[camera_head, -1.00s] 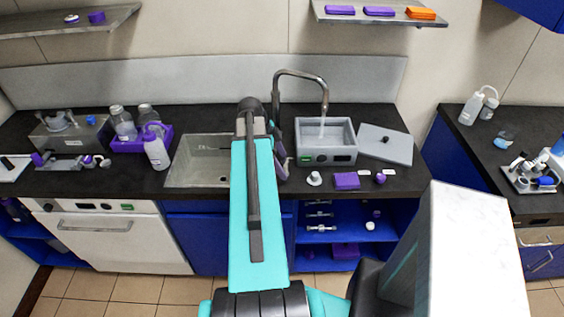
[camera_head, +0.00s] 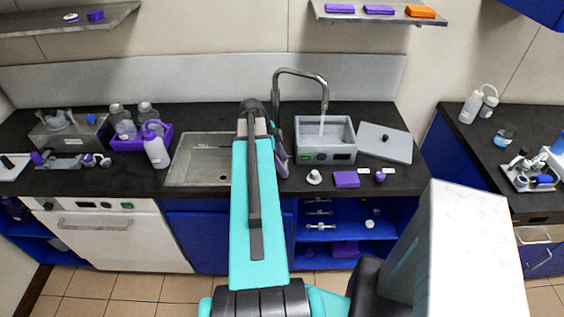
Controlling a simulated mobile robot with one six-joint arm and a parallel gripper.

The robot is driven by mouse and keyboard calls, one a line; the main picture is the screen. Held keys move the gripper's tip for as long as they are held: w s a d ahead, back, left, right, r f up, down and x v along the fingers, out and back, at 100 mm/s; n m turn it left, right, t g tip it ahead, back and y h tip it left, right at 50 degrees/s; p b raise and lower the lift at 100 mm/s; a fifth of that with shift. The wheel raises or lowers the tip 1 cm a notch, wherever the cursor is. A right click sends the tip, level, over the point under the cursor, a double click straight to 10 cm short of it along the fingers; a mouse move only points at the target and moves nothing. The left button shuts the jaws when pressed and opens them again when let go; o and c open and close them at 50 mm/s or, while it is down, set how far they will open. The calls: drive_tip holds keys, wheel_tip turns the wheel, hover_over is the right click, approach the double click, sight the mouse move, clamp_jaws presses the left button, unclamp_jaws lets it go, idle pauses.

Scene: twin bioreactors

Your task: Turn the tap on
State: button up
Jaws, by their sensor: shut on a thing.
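The tap (camera_head: 300,71) is a tall, curved metal pipe behind the counter's middle. Its spout points down over a grey box-shaped bath (camera_head: 326,153), and a pale stream of water (camera_head: 321,126) shows below the spout, falling into the bath. My gripper (camera_head: 279,154) is at the foot of the tap, largely hidden behind my teal arm. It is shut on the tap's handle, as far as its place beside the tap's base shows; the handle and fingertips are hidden.
A sink basin (camera_head: 195,168) lies left of my arm. The bath's grey lid (camera_head: 385,143) lies to its right. A purple block (camera_head: 346,180) and small parts sit in front. A bottle (camera_head: 155,150) and purple rack (camera_head: 128,146) stand farther left.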

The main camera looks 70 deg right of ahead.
drive_tip(key=shift+a+n+b, duration=0.1)
drive_tip(key=shift+n+b, duration=0.3)
drive_tip(key=shift+b, duration=0.15)
drive_tip(key=o, duration=1.5)
drive_tip(key=shift+w+r, duration=0.1)
drive_tip(key=shift+r, duration=0.05)
drive_tip(key=b+v, duration=0.3)
drive_tip(key=v, duration=1)
drive_tip(key=shift+a+r, duration=0.15)
drive_tip(key=shift+r, duration=0.05)
drive_tip(key=shift+r, duration=0.1)
